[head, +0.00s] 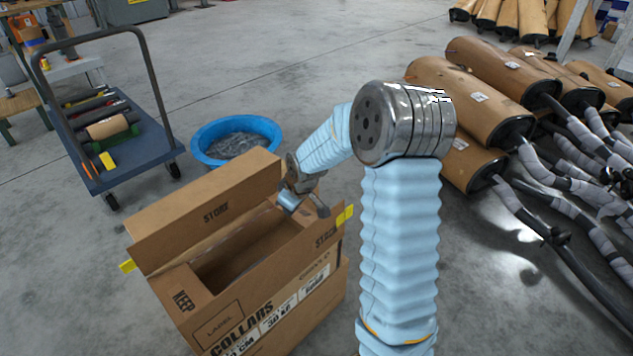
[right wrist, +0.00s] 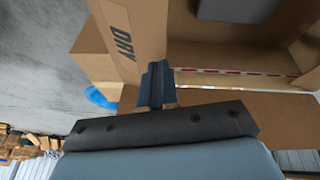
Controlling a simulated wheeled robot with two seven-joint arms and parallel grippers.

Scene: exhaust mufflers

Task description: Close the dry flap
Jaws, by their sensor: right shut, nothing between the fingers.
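An open cardboard box (head: 240,262) stands on the floor in the head view. In the right wrist view, the flap marked DRY (right wrist: 130,35) stands raised just left of my fingers. Contact with it cannot be told. My right gripper (head: 318,204) is at the box's right end, near the rim. It also shows in the right wrist view (right wrist: 156,84), with its fingers together and empty. The flap marked STORE (head: 180,222) stands raised along the far side. The flap marked KEEP (head: 180,302) is at the left end. My left gripper is not in view.
A blue tub (head: 205,152) stands behind the box. A blue cart (head: 140,165) is at the upper left. Several brown mufflers (head: 470,85) with wrapped pipes lie at the right. Yellow tabs (head: 127,267) stick out from the box. The floor left of the box is clear.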

